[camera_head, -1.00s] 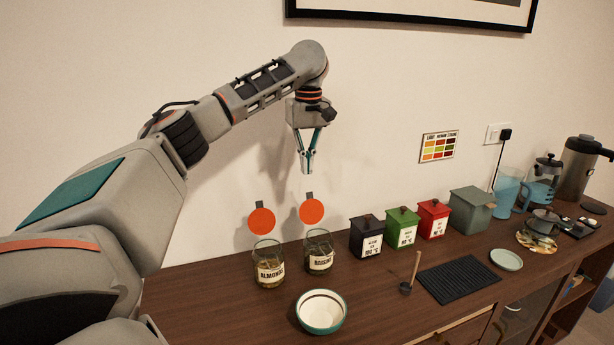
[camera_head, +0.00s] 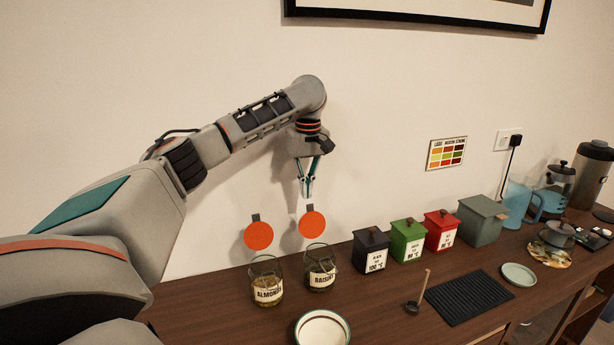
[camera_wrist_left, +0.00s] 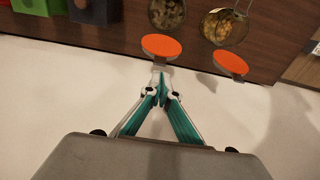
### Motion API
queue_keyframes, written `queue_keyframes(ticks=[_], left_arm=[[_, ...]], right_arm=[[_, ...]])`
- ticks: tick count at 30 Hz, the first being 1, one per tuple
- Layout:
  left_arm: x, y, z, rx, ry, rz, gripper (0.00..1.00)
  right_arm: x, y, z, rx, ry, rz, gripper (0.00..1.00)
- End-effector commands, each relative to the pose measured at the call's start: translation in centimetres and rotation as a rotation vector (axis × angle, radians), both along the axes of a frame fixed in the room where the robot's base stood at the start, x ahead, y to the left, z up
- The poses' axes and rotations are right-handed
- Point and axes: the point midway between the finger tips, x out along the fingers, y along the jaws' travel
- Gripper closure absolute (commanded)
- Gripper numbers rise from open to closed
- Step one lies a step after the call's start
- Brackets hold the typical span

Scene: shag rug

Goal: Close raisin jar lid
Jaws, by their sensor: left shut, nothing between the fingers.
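The raisin jar (camera_head: 321,279) is a glass jar labelled "RAISINS", standing on the wooden counter near the wall. Its round orange lid (camera_head: 312,225) is open, standing up behind and above the jar mouth, with a dark tab on top. In the left wrist view the lid (camera_wrist_left: 161,46) lies just past my fingertips, with the open raisin jar (camera_wrist_left: 166,14) beyond it. My left gripper (camera_head: 308,196) is shut and empty, pointing down just above the lid's tab; I cannot tell whether it touches. My right gripper is not in view.
The almond jar (camera_head: 267,290) with its raised orange lid (camera_head: 258,236) stands close on the left. A bowl (camera_head: 322,316) is in front. Black, green (camera_head: 407,241) and red boxes stand to the right. A small scoop (camera_head: 412,306) and a black mat (camera_head: 468,297) lie in front of them.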

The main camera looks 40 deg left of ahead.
Motion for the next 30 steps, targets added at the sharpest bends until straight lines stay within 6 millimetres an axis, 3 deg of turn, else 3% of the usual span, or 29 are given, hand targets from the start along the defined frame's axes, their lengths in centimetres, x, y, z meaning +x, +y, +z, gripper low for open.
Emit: queue_keyframes(ticks=[8,30], left_arm=[[0.1,0.1,-2.4,0.000,-0.001,0.000,1.00],[1.1,0.2,-2.3,0.042,-0.024,0.000,1.00]], right_arm=[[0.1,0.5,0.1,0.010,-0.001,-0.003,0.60],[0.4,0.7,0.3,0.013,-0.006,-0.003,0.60]])
